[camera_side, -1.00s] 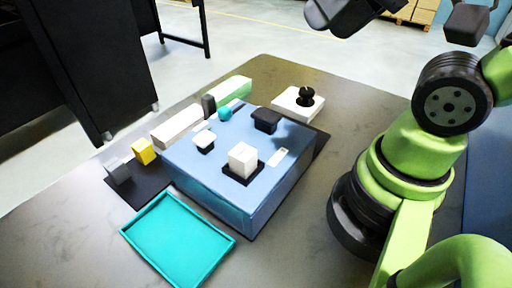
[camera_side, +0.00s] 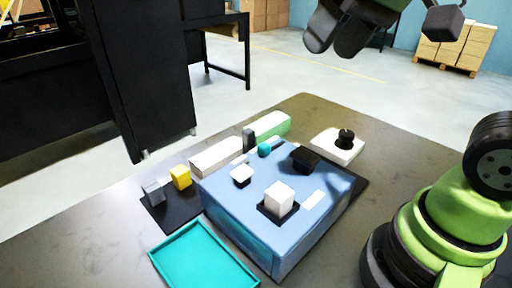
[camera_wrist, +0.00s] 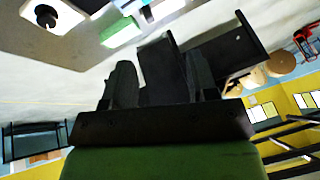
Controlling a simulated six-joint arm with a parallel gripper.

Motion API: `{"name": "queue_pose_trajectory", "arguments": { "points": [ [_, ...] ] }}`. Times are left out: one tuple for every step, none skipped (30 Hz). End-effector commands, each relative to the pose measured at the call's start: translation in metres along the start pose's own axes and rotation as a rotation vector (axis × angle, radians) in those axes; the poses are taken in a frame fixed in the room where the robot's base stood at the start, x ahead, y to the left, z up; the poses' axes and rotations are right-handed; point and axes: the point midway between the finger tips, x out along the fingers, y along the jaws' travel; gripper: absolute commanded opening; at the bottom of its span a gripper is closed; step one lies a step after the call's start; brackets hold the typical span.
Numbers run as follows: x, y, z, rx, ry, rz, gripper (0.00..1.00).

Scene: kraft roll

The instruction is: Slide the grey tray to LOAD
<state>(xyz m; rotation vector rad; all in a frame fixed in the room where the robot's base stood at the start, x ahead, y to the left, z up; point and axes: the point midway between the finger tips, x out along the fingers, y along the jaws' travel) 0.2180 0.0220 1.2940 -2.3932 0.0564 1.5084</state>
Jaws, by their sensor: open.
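A dark square tray (camera_side: 276,217) lies on top of the blue box (camera_side: 238,222) near its front, with a white cube (camera_side: 279,196) on it. It may be the grey tray; its shade looks close to black. A pale strip (camera_side: 313,200) lies to its right; I cannot read LOAD on it or anywhere else. My gripper (camera_side: 335,40) is open and empty, high above and behind the box, touching nothing. In the wrist view its two dark fingers (camera_wrist: 162,80) stand apart.
A teal tray (camera_side: 204,255) lies on the table in front of the box. A white switch block with a black knob (camera_side: 346,138) stands behind right. Yellow (camera_side: 180,177) and grey (camera_side: 153,192) blocks stand left. A white cap (camera_side: 241,175) and black block (camera_side: 304,158) are on the box.

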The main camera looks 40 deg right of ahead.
Motion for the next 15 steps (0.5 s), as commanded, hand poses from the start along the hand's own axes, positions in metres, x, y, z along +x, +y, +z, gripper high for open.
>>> {"name": "queue_pose_trajectory", "arguments": {
  "points": [
    [0.011, -0.002, -0.016, -0.018, -0.04, 0.019, 0.53],
    [0.018, -0.003, -0.025, -0.03, -0.059, 0.03, 0.53],
    [0.027, -0.003, -0.036, -0.046, -0.085, 0.043, 0.53],
    [0.035, -0.004, -0.044, -0.058, -0.104, 0.053, 0.53],
    [0.043, -0.004, -0.051, -0.07, -0.125, 0.063, 0.53],
    [0.055, -0.004, -0.061, -0.085, -0.15, 0.075, 0.53],
    [0.065, -0.003, -0.067, -0.097, -0.17, 0.085, 0.53],
    [0.075, -0.003, -0.074, -0.109, -0.189, 0.093, 0.53],
    [0.089, -0.002, -0.081, -0.123, -0.216, 0.106, 0.53],
    [0.1, -0.001, -0.086, -0.135, -0.235, 0.114, 0.53],
    [0.111, 0.001, -0.091, -0.145, -0.255, 0.122, 0.53],
    [0.126, 0.003, -0.096, -0.161, -0.281, 0.133, 0.53],
    [0.138, 0.004, -0.099, -0.171, -0.301, 0.141, 0.53],
    [0.149, 0.006, -0.101, -0.182, -0.319, 0.149, 0.53],
    [0.164, 0.009, -0.104, -0.194, -0.342, 0.157, 0.53]
  ]
}}
